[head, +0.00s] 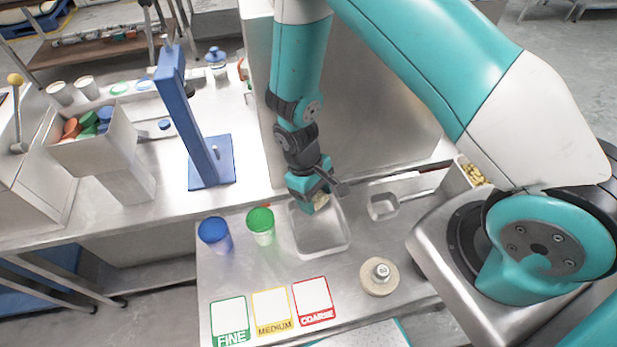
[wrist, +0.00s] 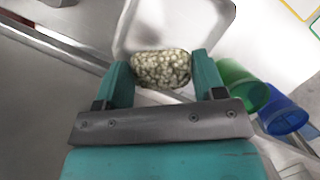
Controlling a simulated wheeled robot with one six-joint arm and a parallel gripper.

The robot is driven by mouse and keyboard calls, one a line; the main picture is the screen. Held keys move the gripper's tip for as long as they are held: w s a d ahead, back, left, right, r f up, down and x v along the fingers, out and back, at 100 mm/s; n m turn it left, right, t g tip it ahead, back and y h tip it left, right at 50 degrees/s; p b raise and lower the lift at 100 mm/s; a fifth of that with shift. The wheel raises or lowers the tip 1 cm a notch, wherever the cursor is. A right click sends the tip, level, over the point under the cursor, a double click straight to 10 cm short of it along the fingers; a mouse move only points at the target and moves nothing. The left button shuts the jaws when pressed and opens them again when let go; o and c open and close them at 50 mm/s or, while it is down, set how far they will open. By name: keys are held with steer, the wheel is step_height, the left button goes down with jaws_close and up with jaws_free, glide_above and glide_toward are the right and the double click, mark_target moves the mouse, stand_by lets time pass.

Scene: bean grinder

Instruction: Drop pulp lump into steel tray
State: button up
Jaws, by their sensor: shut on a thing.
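My gripper (wrist: 161,78) is shut on the pulp lump (wrist: 161,67), a pale, greenish-beige grainy lump between its two teal fingers. In the head view my gripper (head: 318,202) is over the upper part of the steel tray (head: 323,245), and only a bit of the lump shows beside the fingers. The tray is a shallow square pan on the metal bench. The wrist view shows part of the tray (wrist: 183,20) just beyond the lump. The lump overlaps the tray's near edge there; I cannot tell its height above the tray.
A green cup (head: 261,226) and a blue cup (head: 215,234) stand left of the tray. A scoop (head: 383,206) lies right of it. A tamper-like disc (head: 380,276) and FINE, MEDIUM and COARSE cards (head: 272,312) are in front. A tall steel panel (head: 370,120) stands behind.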

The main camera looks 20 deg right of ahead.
steer(key=b, duration=0.5)
glide_above(314, 222)
steer(key=shift+f, duration=3)
steer(key=shift+s, duration=0.1)
steer(key=o, duration=1.1)
steer(key=shift+c, duration=0.2)
steer(key=b+v, duration=0.1)
steer(key=v, duration=1.1)
steer(key=shift+a+r, duration=0.1)
